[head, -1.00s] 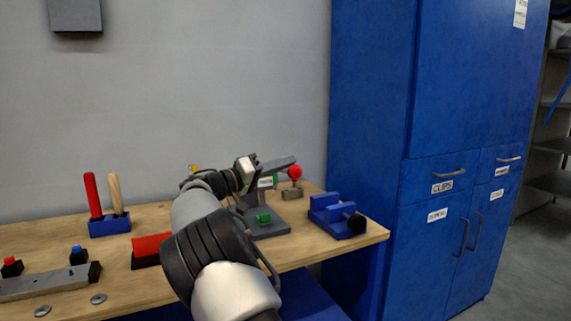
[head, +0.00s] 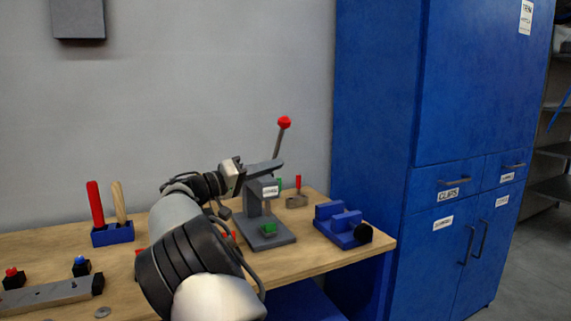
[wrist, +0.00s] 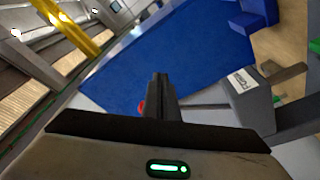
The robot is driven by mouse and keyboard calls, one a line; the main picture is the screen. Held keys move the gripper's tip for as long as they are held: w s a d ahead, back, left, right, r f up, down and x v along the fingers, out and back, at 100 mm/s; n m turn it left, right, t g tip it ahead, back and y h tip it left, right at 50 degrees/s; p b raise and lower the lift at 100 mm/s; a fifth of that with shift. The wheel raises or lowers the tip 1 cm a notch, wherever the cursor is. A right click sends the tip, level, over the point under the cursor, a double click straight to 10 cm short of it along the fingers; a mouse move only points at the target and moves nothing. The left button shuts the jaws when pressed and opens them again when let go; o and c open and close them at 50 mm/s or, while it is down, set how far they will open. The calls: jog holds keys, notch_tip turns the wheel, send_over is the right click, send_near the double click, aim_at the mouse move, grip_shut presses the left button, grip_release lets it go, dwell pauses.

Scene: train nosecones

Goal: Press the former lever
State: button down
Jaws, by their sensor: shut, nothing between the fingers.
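The former (head: 248,210) is a grey press on the workbench with a white label; its body also shows in the wrist view (wrist: 252,98). Its lever (head: 278,142) points steeply up and ends in a red knob (head: 284,123). A green piece (head: 268,228) sits on its base. My gripper (head: 278,163) is shut and empty, and in the head view its fingers overlap the top of the former and the foot of the lever. In the wrist view the fingers (wrist: 160,82) partly hide the red knob (wrist: 141,107). I cannot tell whether they touch the lever.
A blue fixture (head: 342,226) stands right of the former. A small grey block with a red pin (head: 297,193) is behind it. A blue holder (head: 112,235) with red and wooden handles stands left. A tall blue cabinet (head: 375,110) stands beside the wooden bench.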

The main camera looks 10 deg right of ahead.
jog(key=shift+v, duration=2.1)
jog(key=shift+w, duration=0.15)
jog(key=s+d+f+g+y, duration=0.2)
jog(key=s+d+y, duration=0.2)
jog(key=s+d, duration=0.3)
jog(key=s+d+f+g+y, duration=0.2)
jog(key=s+d+f+y, duration=0.15)
jog(key=s+d, duration=0.35)
jog(key=s+a+f+n+t+y, duration=0.15)
jog(key=s+a+y, duration=0.25)
jog(key=s, duration=0.5)
jog(key=s+a+f+n+t+y, duration=0.1)
jog(key=s+a+f+n+y, duration=0.2)
jog(key=s, duration=0.7)
jog(key=s+a+f+t+y, duration=0.15)
jog(key=s+a+y, duration=0.3)
jog(key=s, duration=0.45)
notch_tip(320, 180, up, 21)
jog(key=s+a+p, duration=0.1)
jog(key=p, duration=2.2)
jog(key=shift+g, duration=0.4)
